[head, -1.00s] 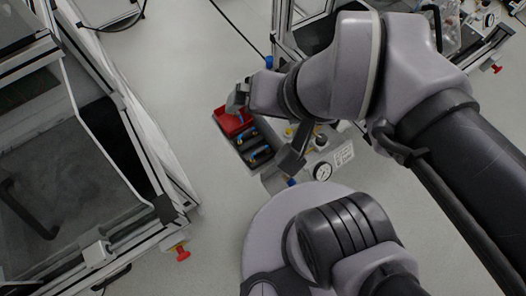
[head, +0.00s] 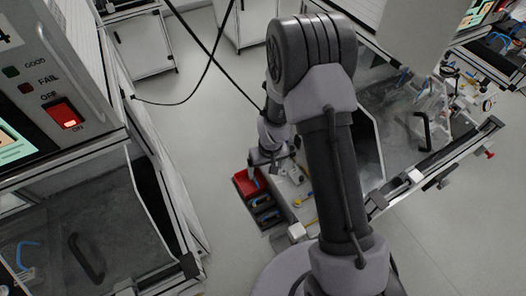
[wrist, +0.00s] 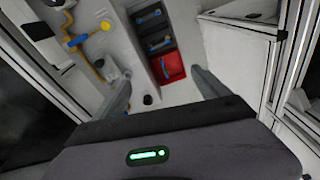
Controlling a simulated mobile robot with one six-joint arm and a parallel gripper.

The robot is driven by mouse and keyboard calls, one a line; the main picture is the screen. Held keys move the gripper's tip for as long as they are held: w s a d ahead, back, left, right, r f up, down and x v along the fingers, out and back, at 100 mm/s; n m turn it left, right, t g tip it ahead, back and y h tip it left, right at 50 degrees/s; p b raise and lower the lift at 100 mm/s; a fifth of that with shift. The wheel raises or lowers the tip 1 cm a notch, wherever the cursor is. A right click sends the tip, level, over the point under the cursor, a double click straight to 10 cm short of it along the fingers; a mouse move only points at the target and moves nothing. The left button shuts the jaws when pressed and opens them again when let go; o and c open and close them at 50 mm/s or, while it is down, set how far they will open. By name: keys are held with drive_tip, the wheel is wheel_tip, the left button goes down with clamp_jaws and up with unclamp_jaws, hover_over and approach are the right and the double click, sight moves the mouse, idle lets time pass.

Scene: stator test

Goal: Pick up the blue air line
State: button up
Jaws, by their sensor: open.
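Short blue curved pieces lie in a row of small bins, and I cannot tell for sure which one is the blue air line. One blue piece (wrist: 165,70) is in the red bin (wrist: 178,66), nearest my gripper. Others lie in the two dark bins beyond, a middle one (wrist: 160,44) and a far one (wrist: 149,16). In the head view the red bin (head: 243,188) sits at the end of the row, partly beside my arm. My gripper (wrist: 163,88) is open and empty, its two fingers apart above and short of the red bin. It also shows small in the head view (head: 268,160).
A grey panel with a yellow valve and tube (wrist: 84,42) is left of the bins. A machine with a lit red switch (head: 65,114) stands at the left, with another blue tube (head: 27,252) inside. A framed enclosure (head: 440,165) stands right. Floor left of the bins is clear.

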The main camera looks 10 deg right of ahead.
drive_tip(key=n+g+p, duration=0.1)
drive_tip(key=n+p, duration=0.1)
drive_tip(key=p, duration=0.1)
hover_over(272, 215)
drive_tip(key=w, duration=0.2)
wheel_tip(272, 215, down, 12)
drive_tip(key=shift+h, duration=0.3)
drive_tip(key=f+b, duration=0.8)
drive_tip(key=s+f+b, duration=0.1)
drive_tip(key=f+b, duration=0.3)
drive_tip(key=shift+a+f, duration=0.1)
drive_tip(key=shift+f, duration=0.15)
drive_tip(key=f+b, duration=0.2)
drive_tip(key=b, duration=0.1)
drive_tip(key=f+b, duration=0.2)
drive_tip(key=b, duration=0.1)
drive_tip(key=f+b, duration=0.2)
drive_tip(key=b, duration=0.1)
drive_tip(key=shift+s, duration=0.35)
drive_tip(key=shift+s+r, duration=0.25)
drive_tip(key=shift+r, duration=0.05)
drive_tip(key=shift+f, duration=0.15)
drive_tip(key=c, duration=1)
drive_tip(key=shift+o, duration=0.2)
